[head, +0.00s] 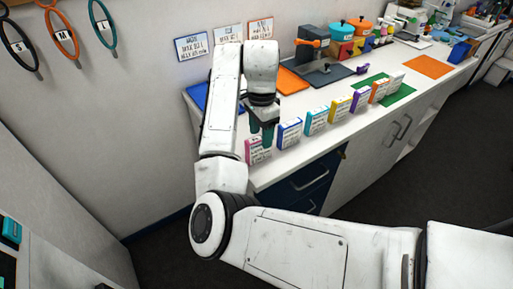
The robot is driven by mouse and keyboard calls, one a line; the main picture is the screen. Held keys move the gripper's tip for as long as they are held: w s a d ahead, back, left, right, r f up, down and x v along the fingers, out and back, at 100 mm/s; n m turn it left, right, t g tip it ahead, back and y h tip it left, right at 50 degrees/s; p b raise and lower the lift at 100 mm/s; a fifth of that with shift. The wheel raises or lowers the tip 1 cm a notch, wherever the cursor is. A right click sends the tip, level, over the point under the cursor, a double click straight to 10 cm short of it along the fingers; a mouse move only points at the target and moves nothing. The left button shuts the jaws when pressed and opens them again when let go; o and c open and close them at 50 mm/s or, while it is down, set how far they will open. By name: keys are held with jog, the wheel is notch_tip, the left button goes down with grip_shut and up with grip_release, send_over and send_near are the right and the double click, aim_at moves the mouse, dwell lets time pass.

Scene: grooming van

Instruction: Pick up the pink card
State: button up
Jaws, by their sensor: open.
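The pink card (259,152) stands upright at the near left end of a row of cards along the front edge of the white counter (294,159). It has a white face with small print and pink edging. My gripper (262,138), with dark teal fingers, points down just above and behind the card. It is open, and nothing shows in it. Whether the fingers touch or straddle the card's top is too small to tell.
A blue card (289,133) stands close to the right, then teal (316,121), yellow (340,109) and more cards. Behind lie an orange mat (291,80) and a dark machine (318,55). Drawers (305,185) are below the counter's front edge. Signs (191,46) hang on the wall.

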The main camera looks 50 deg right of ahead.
aim_at(259, 149)
jog(key=shift+w+f+p, duration=0.2)
jog(key=shift+f+p, duration=0.05)
jog(key=shift+f, duration=1.7)
jog(key=shift+w+f+p, duration=0.2)
jog(key=shift+f, duration=1.7)
jog(key=c, duration=1.1)
jog(key=shift+o, duration=0.2)
jog(key=shift+r, duration=0.15)
